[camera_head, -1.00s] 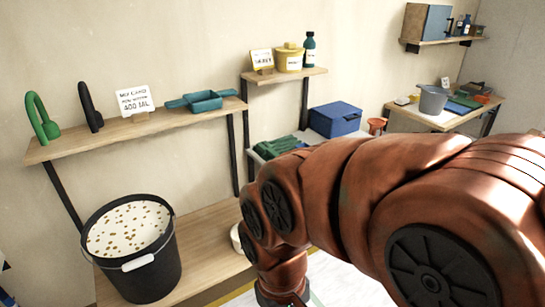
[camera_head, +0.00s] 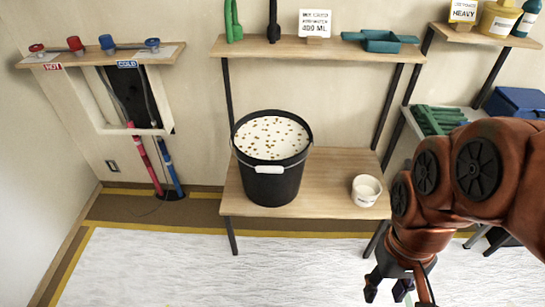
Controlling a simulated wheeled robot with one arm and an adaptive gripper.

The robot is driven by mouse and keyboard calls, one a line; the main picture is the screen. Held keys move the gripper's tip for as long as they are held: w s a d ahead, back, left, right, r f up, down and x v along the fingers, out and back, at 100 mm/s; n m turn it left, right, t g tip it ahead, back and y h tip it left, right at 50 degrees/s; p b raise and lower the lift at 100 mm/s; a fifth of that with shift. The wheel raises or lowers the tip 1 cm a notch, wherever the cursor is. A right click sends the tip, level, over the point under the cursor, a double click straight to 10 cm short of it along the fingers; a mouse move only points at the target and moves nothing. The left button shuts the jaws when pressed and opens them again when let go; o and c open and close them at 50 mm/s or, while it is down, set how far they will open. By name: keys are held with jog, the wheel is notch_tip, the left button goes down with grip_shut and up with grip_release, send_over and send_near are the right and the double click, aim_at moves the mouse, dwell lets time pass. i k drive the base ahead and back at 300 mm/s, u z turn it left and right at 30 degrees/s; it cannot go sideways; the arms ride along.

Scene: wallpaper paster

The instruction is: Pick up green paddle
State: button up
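The green paddle (camera_head: 233,22) stands upright at the left end of the upper wooden shelf, and its top is cut off by the frame's upper edge. A black one (camera_head: 273,22) of similar shape stands just right of it. My gripper (camera_head: 388,289) is at the bottom right, pointing down, far below and right of the green paddle. Its dark fingertips are apart with nothing seen between them, so it looks open and empty.
A black bucket (camera_head: 272,184) of speckled white paste and a small white tub (camera_head: 366,191) stand on the lower shelf (camera_head: 320,165). A white sign (camera_head: 315,22) and teal tray (camera_head: 381,40) share the upper shelf. Red and blue valves (camera_head: 106,42) are left. The floor (camera_head: 200,265) is clear.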

aim_at(424, 111)
jog(key=z, duration=0.6)
jog(key=i, duration=1.15)
jog(key=u, duration=0.65)
